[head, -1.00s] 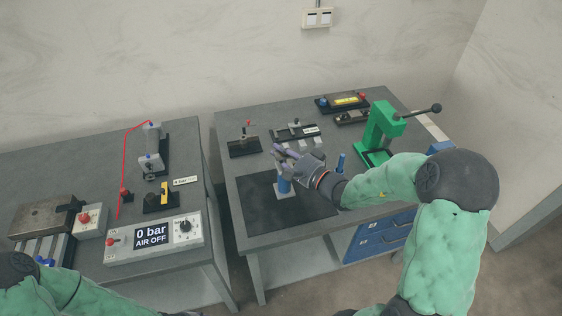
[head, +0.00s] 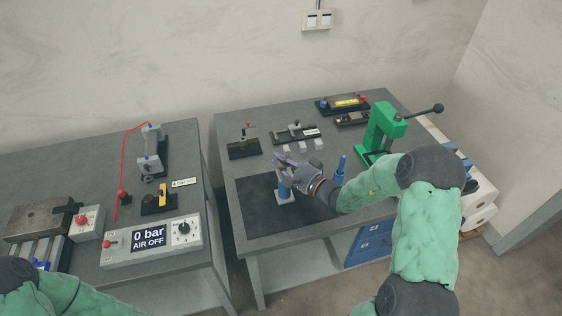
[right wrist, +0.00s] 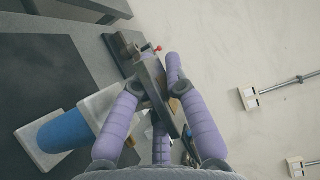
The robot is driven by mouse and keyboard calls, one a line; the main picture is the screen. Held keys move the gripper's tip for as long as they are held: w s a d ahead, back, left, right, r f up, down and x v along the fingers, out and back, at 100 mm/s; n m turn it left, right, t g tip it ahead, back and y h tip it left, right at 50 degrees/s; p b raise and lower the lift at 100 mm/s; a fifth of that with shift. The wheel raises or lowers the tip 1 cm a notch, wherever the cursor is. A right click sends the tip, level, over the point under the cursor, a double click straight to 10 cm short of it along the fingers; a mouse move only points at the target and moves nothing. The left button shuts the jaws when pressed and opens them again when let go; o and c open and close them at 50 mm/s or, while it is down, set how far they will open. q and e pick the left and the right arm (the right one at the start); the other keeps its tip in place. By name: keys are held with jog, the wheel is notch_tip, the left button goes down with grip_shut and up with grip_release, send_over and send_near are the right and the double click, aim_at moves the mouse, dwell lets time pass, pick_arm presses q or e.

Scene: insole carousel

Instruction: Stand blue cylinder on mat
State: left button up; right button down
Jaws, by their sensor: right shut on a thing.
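The blue cylinder (head: 284,188) has pale grey end blocks and looks upright, its lower block over the dark mat (head: 257,218). Whether that block touches the mat or hangs just above it I cannot tell. My right gripper (head: 287,164) is at the cylinder's upper end and shut on it. In the right wrist view the cylinder (right wrist: 65,131) shows at the left, its upper block beside a purple finger of my right gripper (right wrist: 160,95); the fingers partly hide the grip. My left gripper is not in view.
A blue upright item (head: 341,168) stands to the right of my gripper, close to my forearm. A green lever press (head: 382,128) stands farther right. Small fixtures, including a black one with a red knob (head: 244,148), line the back. The mat's left part is clear.

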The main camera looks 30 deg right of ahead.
jog(key=c, duration=1.3)
grip_release()
jog(key=shift+o, duration=0.2)
jog(key=v, duration=1.2)
jog(key=shift+p, duration=0.4)
jog(key=shift+r, duration=0.1)
